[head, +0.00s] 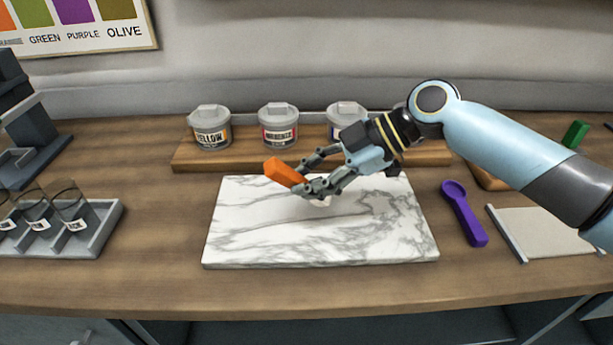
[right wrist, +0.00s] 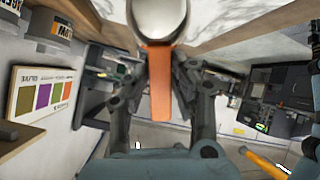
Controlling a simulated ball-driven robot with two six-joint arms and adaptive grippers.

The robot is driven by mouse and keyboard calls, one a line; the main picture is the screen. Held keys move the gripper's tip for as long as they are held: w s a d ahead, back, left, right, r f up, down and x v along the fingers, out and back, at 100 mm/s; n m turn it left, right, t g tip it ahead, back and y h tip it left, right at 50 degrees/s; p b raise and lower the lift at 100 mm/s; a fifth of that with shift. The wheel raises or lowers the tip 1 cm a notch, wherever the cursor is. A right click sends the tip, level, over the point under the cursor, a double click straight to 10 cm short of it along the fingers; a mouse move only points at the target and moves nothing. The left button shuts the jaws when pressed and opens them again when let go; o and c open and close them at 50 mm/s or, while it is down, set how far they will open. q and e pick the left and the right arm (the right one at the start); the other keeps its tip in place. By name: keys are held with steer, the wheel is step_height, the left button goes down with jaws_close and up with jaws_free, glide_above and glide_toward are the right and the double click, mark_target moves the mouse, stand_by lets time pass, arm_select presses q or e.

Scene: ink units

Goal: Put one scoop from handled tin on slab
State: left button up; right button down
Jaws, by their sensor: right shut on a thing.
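The white marble slab (head: 240,235) lies in the middle of the counter. My right gripper (head: 303,182) is over the slab, shut on an orange-handled scoop (head: 281,172). The handle tilts up to the left in the head view. In the right wrist view the orange handle (right wrist: 160,85) runs between the fingers to a pale round bowl (right wrist: 158,15) near the slab; its contents are unclear. Another is mostly hidden by my arm. My left gripper is out of view.
The tins stand on a wooden riser (head: 245,155). A purple spoon (head: 464,215) and a pale mat (head: 545,232) lie right of the slab. A grey tray (head: 100,232) with glasses stands left. A green block (head: 575,134) is far right.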

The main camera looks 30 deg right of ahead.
mark_target(295, 172)
steer(key=shift+f+b, duration=0.95)
steer(key=shift+b, duration=0.2)
stand_by(0.7)
steer(key=shift+f+b, duration=0.1)
steer(key=shift+b, duration=0.85)
stand_by(2.0)
steer(key=shift+r+p, duration=1.7)
steer(key=shift+r, duration=0.95)
steer(key=shift+f, duration=0.1)
